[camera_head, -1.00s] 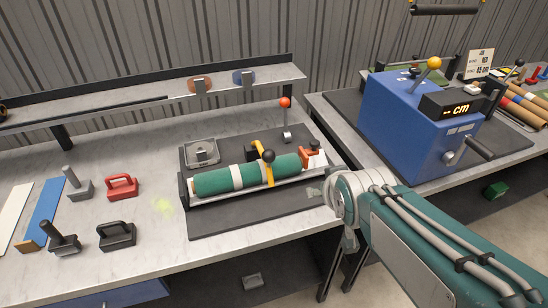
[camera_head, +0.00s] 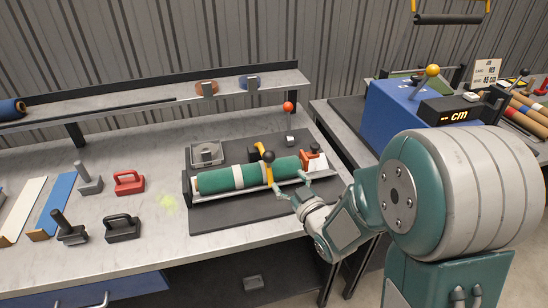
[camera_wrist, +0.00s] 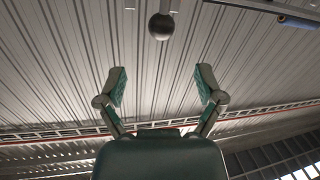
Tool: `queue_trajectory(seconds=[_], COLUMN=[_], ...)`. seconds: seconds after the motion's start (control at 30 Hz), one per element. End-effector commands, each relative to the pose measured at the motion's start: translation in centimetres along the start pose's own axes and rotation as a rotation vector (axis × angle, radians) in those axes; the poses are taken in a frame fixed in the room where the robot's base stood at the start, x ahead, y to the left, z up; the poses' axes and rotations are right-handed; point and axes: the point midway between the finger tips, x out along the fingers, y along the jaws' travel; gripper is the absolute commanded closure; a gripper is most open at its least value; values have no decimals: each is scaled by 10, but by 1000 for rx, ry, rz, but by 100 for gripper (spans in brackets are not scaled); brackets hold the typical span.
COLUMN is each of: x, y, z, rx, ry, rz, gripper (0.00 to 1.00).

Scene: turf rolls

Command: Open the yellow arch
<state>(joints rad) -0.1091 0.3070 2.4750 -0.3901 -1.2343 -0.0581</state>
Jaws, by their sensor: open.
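The yellow arch (camera_head: 268,174) spans a green turf roll (camera_head: 215,180) near its right part, on the cutting fixture on the left bench. A dark ball knob (camera_head: 268,157) sits at the top of the arch. The arch looks closed over the roll. My gripper (camera_head: 291,182) is open and empty, just right and in front of the arch, apart from the knob as far as I can tell. In the wrist view, the two fingers (camera_wrist: 161,82) are spread, and the dark knob (camera_wrist: 160,27) shows ahead, above and between their tips.
A red-knobbed lever (camera_head: 288,107) stands behind the fixture, and an orange-red clamp (camera_head: 312,160) is at the roll's right end. A red handled block (camera_head: 129,182) and dark tools (camera_head: 122,228) lie left. A blue machine (camera_head: 394,107) is on the right bench.

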Motion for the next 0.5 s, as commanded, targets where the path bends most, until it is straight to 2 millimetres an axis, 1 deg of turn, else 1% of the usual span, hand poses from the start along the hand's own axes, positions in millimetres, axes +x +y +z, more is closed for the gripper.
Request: queue_trajectory(seconds=[0.07,0.17,0.5], x=[5,17,79], y=[0,0,0], z=[0,0,-1], rx=[0,-1,-1], ry=[4,4,3], rz=[-2,-3,-1], gripper=[13,13,13])
